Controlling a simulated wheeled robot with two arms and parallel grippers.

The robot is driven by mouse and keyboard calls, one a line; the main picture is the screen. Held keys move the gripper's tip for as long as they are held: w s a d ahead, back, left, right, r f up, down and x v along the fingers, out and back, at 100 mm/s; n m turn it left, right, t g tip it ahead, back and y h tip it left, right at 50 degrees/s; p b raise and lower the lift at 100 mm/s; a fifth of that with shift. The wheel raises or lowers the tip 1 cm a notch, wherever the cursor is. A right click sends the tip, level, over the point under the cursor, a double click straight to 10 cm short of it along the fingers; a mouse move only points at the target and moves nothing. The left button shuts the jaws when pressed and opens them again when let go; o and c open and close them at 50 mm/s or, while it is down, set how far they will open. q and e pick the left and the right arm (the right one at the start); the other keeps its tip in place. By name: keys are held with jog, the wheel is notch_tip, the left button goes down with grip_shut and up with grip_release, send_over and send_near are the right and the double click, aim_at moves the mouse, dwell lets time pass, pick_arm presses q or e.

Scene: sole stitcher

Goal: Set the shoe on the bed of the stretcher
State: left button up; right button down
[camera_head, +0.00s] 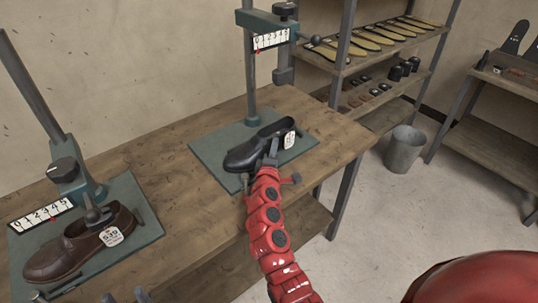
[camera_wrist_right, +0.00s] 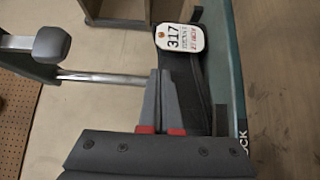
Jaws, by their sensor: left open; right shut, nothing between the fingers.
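A black shoe (camera_head: 243,155) with a white tag lies on the teal bed (camera_head: 205,148) of the right-hand stretcher, toe to the left. The tag reads 317 in the right wrist view, where part of the shoe (camera_wrist_right: 195,85) shows. My right gripper (camera_head: 272,150) is shut and empty, its fingertips close beside the shoe's near side; I cannot tell if they touch. The same fingertips (camera_wrist_right: 163,75) show in the wrist view. A brown tagged shoe (camera_head: 62,252) sits on the left-hand stretcher's bed (camera_head: 142,222). My left gripper (camera_head: 125,297) is open at the bottom edge, only its fingertips visible.
Upright posts with scales and clamp heads (camera_head: 285,12) rise over both beds. A metal bar with a grey knob (camera_wrist_right: 50,43) stands beside my right fingers. The wooden bench (camera_head: 165,150) is clear between the stretchers. A shelf rack (camera_head: 385,50) and a bucket (camera_head: 404,150) stand right.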

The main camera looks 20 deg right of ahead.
aim_at(286, 136)
jog(key=shift+w+d, duration=0.2)
jog(key=shift+d, duration=0.75)
jog(key=shift+w+d, duration=0.1)
jog(key=shift+d, duration=0.1)
jog(key=shift+d, duration=0.1)
jog(key=shift+w+d, duration=0.3)
jog(key=shift+d, duration=0.65)
jog(key=shift+a, duration=0.1)
